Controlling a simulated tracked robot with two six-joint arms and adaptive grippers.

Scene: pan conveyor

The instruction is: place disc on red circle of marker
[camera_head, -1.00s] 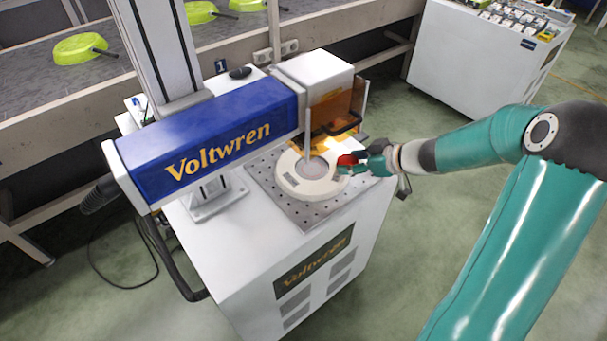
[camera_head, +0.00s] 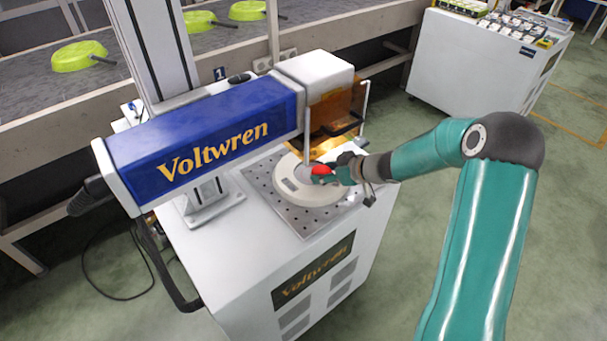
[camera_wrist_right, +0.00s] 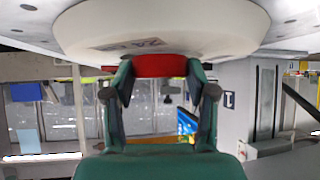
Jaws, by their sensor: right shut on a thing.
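A small red disc (camera_head: 321,169) is held at the tips of my right gripper (camera_head: 331,174). In the right wrist view the red disc (camera_wrist_right: 160,66) shows between the two fingers, in front of a white round fixture. The fixture (camera_head: 306,198) rests on the perforated plate under the marker's head. The disc overlaps the fixture's middle to right side in the head view. I cannot tell whether they touch. A red circle on the marker is not visible. My left gripper is not in view.
The blue Voltwren marker body (camera_head: 200,145) extends over the left of the cabinet. An amber shield (camera_head: 335,108) stands behind the fixture. A conveyor with several green pans (camera_head: 78,55) runs at the back. Open floor lies to the right.

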